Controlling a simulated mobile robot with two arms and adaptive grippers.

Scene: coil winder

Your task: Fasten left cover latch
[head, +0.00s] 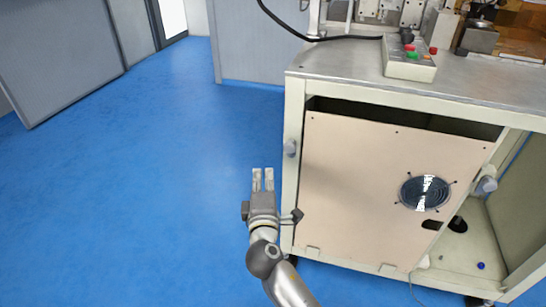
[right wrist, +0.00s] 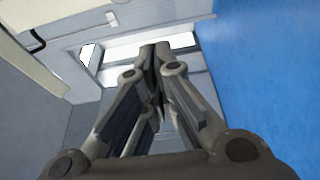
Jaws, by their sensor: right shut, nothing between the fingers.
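The cover (head: 365,200) is a beige panel with a round fan grille on the front of the machine cabinet. Its top edge stands a little apart from the frame, with a dark gap above it. The left cover latch (head: 291,148) is a small grey knob on the left post of the cabinet. My right gripper (head: 263,172) is in front of the cabinet, left of and below the latch, apart from it. Its fingers are shut and empty, which also shows in the right wrist view (right wrist: 155,50). My left gripper is not in view.
The right cover latch (head: 487,185) is on the right post. A control box (head: 409,62) with coloured buttons and a black cable stands on the cabinet top (head: 340,65). An open lower bay (head: 465,255) is at the right. Blue floor (head: 150,180) lies clear at the left.

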